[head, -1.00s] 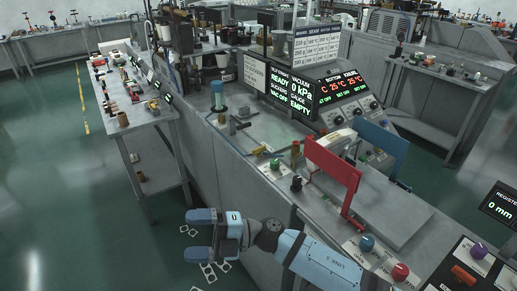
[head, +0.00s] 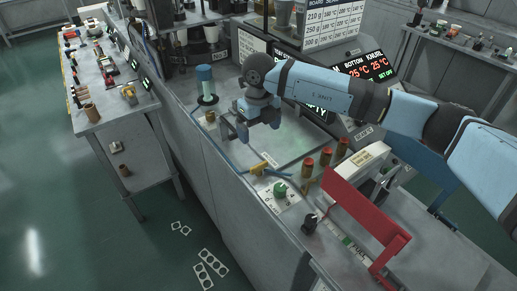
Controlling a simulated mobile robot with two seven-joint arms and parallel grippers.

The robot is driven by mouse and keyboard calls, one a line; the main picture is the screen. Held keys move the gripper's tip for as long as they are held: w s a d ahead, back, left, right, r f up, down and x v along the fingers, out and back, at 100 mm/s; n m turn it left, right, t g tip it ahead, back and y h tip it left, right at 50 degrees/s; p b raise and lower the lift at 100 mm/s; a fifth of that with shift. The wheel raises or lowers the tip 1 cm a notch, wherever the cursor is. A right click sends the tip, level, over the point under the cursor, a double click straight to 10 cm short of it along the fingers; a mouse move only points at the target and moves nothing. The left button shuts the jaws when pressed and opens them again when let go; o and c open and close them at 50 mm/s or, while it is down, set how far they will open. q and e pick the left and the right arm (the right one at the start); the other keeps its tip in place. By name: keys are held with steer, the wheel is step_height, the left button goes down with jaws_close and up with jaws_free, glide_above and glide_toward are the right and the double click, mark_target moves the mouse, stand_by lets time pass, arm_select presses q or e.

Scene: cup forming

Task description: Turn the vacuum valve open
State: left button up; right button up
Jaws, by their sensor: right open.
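A yellow lever (head: 260,168), which looks like the vacuum valve's handle, sits by a blue hose on the near edge of the machine. My right gripper (head: 236,130) is open and empty, pointing down over the machine top. It is above and to the left of the lever and apart from it. My right arm reaches in from the right and covers most of the vacuum display, where only the end of a word shows. My left gripper is not in view.
A green knob (head: 280,188) and a black knob (head: 310,223) lie just in front of the lever. Several red-topped cylinders (head: 308,165) stand to its right. A red frame (head: 365,218) rises at the right. A blue-topped cylinder (head: 204,78) stands behind left.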

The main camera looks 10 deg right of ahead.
mark_target(259, 165)
steer(key=f, duration=0.2)
steer(key=s+f+p, duration=0.1)
steer(key=f, duration=0.1)
steer(key=shift+a, duration=0.1)
steer(key=f, duration=0.4)
steer(key=f+p, duration=0.1)
steer(key=f, duration=0.3)
steer(key=shift+w+p, duration=0.2)
steer(key=shift+p, duration=0.1)
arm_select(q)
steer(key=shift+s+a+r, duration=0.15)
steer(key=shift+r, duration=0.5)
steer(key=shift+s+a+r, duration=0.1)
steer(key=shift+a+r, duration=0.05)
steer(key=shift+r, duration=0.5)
arm_select(e)
steer(key=shift+f, duration=0.65)
steer(key=c, duration=0.9)
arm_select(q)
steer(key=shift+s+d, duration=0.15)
arm_select(e)
steer(key=shift+c, duration=0.2)
